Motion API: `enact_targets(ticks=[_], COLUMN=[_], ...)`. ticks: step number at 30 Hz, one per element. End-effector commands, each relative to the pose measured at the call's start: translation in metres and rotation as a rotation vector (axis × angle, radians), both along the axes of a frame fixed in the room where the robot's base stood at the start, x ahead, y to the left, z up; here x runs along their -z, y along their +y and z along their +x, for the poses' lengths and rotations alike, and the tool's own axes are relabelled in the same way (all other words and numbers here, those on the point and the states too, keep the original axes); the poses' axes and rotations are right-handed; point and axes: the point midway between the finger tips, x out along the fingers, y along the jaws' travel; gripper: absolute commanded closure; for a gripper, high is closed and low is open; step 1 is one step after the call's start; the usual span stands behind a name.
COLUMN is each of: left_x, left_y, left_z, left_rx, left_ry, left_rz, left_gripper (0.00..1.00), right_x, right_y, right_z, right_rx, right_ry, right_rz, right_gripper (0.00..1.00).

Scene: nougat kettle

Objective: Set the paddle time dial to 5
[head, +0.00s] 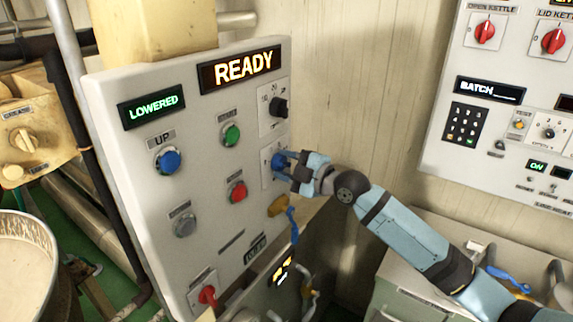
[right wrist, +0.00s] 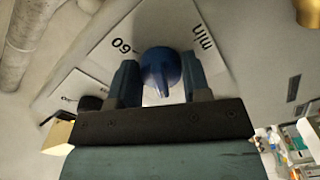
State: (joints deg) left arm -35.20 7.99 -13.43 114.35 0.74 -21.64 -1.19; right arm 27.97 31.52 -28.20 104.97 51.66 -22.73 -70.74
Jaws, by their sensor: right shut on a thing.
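The control panel (head: 210,200) is a white board with buttons and dials. A blue dial (head: 278,161) sits on a white label plate near the panel's right edge. My right gripper (head: 287,160) is at this dial, with its fingers around it. In the right wrist view the blue dial (right wrist: 161,72) lies between the two fingers of the gripper (right wrist: 160,85), and the plate shows "60" and "min". The gripper is shut on the dial. The dial's setting cannot be read, as the gripper hides much of its scale. My left gripper is not in view.
A black dial (head: 279,107) sits just above the blue one, and a yellow knob (head: 278,206) below it. Blue, green and red buttons are to the left. A second panel (head: 440,150) stands at the right. A kettle (head: 25,265) is at lower left.

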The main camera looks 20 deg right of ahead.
Motion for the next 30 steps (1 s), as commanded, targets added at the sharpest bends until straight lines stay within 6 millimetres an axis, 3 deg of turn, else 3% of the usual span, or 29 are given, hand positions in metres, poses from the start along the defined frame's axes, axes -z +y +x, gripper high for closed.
enact_targets(ticks=[30], left_x=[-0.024], left_y=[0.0], left_z=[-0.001], left_rx=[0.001], left_ry=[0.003], left_rz=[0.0], left_gripper=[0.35], right_x=[0.001], right_y=[0.002], right_z=[-0.002], right_rx=[0.0], right_ry=[0.566], right_rz=[0.723], right_gripper=[0.8])
